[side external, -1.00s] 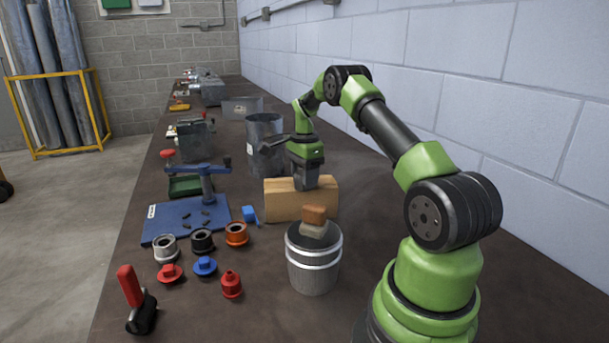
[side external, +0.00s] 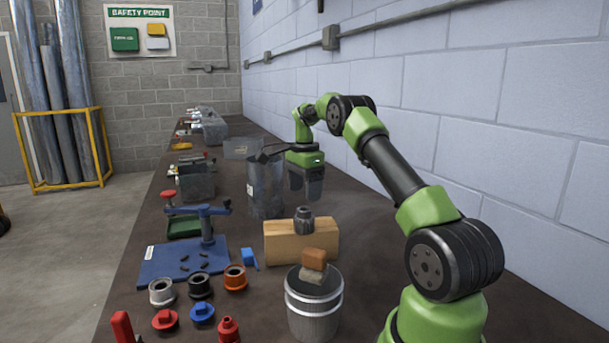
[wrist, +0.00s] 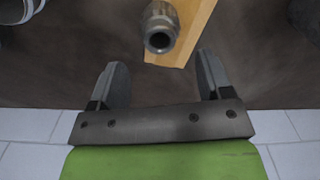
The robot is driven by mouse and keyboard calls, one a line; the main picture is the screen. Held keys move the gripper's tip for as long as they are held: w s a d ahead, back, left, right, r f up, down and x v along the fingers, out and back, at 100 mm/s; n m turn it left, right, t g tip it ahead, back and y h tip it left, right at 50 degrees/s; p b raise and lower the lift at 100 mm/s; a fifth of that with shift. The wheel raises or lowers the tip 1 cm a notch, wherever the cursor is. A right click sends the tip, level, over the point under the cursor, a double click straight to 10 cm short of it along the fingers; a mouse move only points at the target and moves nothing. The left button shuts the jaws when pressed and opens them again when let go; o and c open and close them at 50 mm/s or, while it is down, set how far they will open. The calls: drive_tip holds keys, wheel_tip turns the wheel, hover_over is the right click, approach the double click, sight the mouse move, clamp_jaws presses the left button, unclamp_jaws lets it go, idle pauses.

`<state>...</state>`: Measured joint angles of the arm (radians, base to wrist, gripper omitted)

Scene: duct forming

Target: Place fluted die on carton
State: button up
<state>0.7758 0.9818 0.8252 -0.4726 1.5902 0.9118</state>
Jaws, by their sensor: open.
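The fluted die (side external: 304,220), a dark grey metal piece with a narrower top, stands upright on the carton (side external: 285,245), a tan box-like block. In the wrist view, the die (wrist: 160,28) shows its round open end, with the carton (wrist: 184,48) under it. My gripper (side external: 306,196) hangs above and behind the carton in the side view, clear of the die. In the wrist view, my gripper (wrist: 163,72) has its two fingers spread with nothing between them, and the die lies beyond the fingertips.
A metal bucket (side external: 313,310) with small blocks on top stands in front of the carton. A grey cylinder (side external: 265,175) stands at the back left. A blue plate (side external: 183,268) with a press, and several coloured fittings, lie to the left. The wall runs along the right.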

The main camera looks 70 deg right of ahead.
drive_tip(key=a+r+n+t, duration=0.3)
drive_tip(key=a+r+n, duration=0.7)
drive_tip(key=a+r, duration=0.7)
drive_tip(key=s+a+f+n+t+y, duration=0.1)
drive_tip(key=s+a+f+n+t, duration=0.1)
drive_tip(key=s+a+n, duration=0.3)
drive_tip(key=s+a+f+n+t+y, duration=0.1)
drive_tip(key=s+a+n, duration=0.4)
drive_tip(key=s+a, duration=0.6)
drive_tip(key=shift+s+f+n+t, duration=0.2)
drive_tip(key=shift+f+n+t, duration=0.2)
drive_tip(key=shift+f+t, duration=0.2)
